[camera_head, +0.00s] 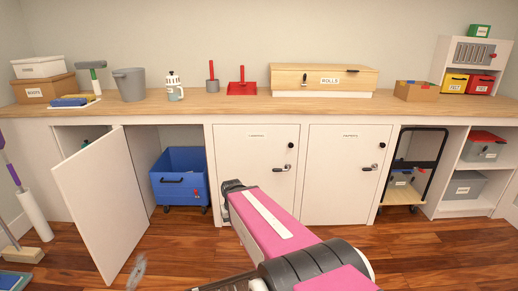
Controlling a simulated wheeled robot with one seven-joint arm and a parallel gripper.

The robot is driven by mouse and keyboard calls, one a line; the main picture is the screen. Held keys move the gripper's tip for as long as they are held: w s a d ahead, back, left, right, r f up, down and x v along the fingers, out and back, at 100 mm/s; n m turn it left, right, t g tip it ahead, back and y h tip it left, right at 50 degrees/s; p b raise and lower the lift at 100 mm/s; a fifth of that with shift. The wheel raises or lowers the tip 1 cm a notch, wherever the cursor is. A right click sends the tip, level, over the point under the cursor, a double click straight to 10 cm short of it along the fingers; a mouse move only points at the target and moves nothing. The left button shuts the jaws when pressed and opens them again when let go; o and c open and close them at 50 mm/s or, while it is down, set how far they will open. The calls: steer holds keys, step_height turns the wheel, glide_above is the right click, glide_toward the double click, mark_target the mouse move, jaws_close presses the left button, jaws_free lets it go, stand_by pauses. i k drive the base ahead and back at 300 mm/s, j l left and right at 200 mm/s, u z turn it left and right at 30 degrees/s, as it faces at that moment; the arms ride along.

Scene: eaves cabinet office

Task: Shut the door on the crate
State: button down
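The white cabinet door (100,205) stands wide open on the left. It projects forward into the room, with its far edge beside the left side of the crate's bay. The bay's front is uncovered. My pink arm (268,222) reaches from the bottom right towards the floor in front of the closed cabinets, right of the open door and apart from it. I cannot make out my gripper's fingers.
Two closed white doors (255,170) (345,172) are right of the crate. A cart (402,190) stands in an open bay. A blurred grey object (137,272) shows near the door's lower edge. A broom (25,252) is at far left. Wooden floor lies between door and arm.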

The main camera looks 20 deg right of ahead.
mark_target(98, 185)
steer(key=i+j, duration=0.15)
steer(key=j, duration=0.2)
steer(key=i+j, duration=0.1)
steer(key=j, duration=0.25)
steer(key=i+j, duration=0.15)
steer(key=j, duration=0.2)
steer(key=i+j, duration=0.15)
steer(key=j, duration=0.2)
steer(key=j+z, duration=0.1)
steer(key=z, duration=0.3)
steer(key=j+z, duration=0.15)
steer(key=z, duration=0.3)
steer(key=j+z, duration=0.15)
steer(key=z, duration=0.25)
steer(key=j+z, duration=0.1)
steer(key=z, duration=0.35)
steer(key=k+j+u, duration=0.2)
steer(key=k+u, duration=0.2)
steer(key=k+j+u, duration=0.25)
steer(key=u, duration=0.15)
steer(key=k+j+u, duration=0.25)
steer(key=j+u, duration=0.15)
steer(key=i+l, duration=0.15)
steer(key=l, duration=0.15)
steer(key=i+l, duration=0.1)
steer(key=l, duration=0.2)
steer(key=u, duration=0.05)
